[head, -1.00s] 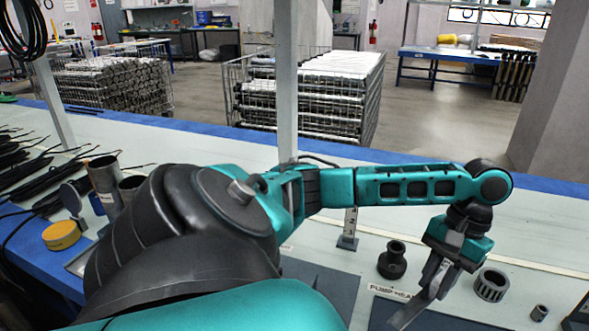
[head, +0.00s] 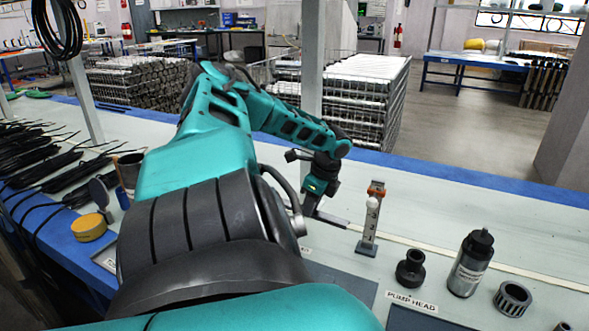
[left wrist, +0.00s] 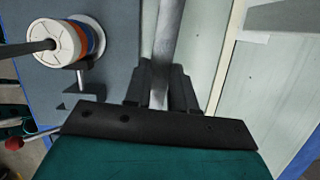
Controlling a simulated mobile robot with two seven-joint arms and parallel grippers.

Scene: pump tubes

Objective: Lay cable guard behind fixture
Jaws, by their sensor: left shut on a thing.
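My left gripper (head: 309,206) is shut on a long, thin grey strip, which I take to be the cable guard (head: 332,219). The strip sticks out to the right of the fingers, low over the bench; I cannot tell whether it touches it. In the left wrist view the grey strip (left wrist: 168,42) runs straight up the picture from between the dark fingers (left wrist: 160,90). A small upright stand (head: 369,225) with an orange top and a number label is right of the strip. I cannot tell whether it is the fixture. My right gripper is not in view.
Dark tubes (head: 40,160) and a yellow tin (head: 88,227) are at left. A grey post (head: 311,90) rises behind the gripper. The bench's back right is clear.

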